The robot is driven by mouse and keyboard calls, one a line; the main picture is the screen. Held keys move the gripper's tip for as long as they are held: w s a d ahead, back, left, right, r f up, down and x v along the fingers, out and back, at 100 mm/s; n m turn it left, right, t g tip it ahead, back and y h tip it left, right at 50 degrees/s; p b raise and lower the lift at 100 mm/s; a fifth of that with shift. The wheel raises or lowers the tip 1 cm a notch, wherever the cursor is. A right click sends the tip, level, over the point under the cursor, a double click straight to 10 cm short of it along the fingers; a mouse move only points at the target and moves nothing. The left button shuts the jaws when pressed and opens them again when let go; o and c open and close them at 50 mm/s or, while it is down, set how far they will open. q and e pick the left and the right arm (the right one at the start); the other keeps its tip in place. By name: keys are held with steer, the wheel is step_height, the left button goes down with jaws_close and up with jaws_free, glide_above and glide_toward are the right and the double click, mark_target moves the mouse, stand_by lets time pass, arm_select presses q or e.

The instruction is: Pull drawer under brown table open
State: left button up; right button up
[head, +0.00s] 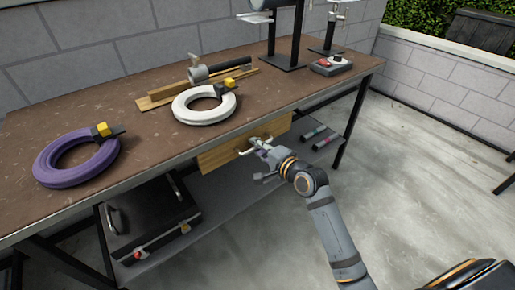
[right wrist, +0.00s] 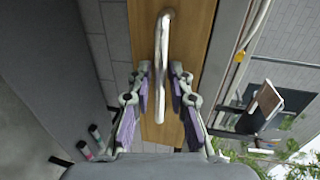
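The drawer (head: 222,158) has a light wooden front and hangs under the front edge of the brown table (head: 130,139). Its front looks close to the table edge. The metal handle (right wrist: 163,45) runs along the drawer front, which fills the middle of the right wrist view (right wrist: 198,30). My right gripper (head: 262,148) is at the drawer front. In the right wrist view its purple-padded fingers (right wrist: 160,90) stand apart, one on each side of the handle's near part. I cannot tell whether either pad touches it. My left gripper is not in view.
A purple ring (head: 55,172) and a white ring (head: 184,115) lie on the tabletop. A dark case (head: 150,225) sits on the lower shelf at left. Table legs (head: 352,122) stand beside the drawer.

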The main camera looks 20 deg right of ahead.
jaws_close()
stand_by(0.3)
steer(key=shift+s, duration=0.1)
